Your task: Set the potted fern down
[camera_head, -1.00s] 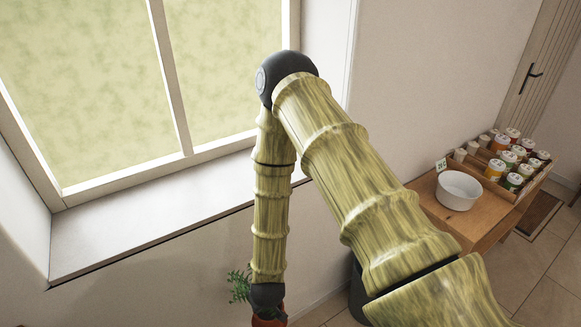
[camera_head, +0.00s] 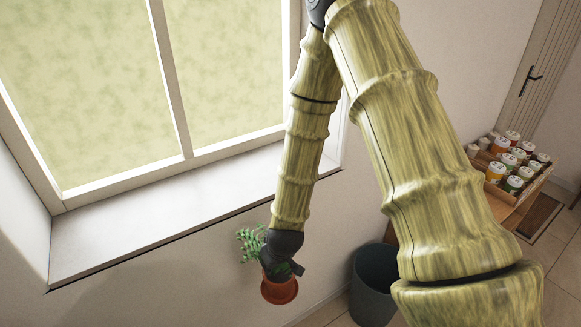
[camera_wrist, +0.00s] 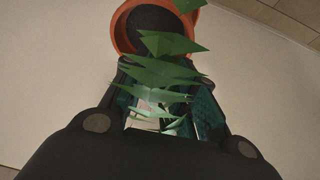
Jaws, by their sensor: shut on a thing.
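The potted fern, an orange-brown pot (camera_head: 279,289) with green leaves (camera_head: 250,243), hangs in the air below and in front of the windowsill (camera_head: 165,221) in the head view. My gripper (camera_head: 284,268) is shut on it. In the wrist view the pot's rim (camera_wrist: 120,32) and dark soil show at the top. The green fronds (camera_wrist: 165,72) spread between my gripper's fingers (camera_wrist: 165,92) and cover part of them. The exact contact point is hidden by leaves. The sill is bare along its visible length.
A large window stands behind the sill. A dark grey bin (camera_head: 374,283) is on the floor to the right of the pot. A wooden cabinet at the right carries a crate (camera_head: 508,196) with several jars (camera_head: 513,184). My arm covers part of the cabinet.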

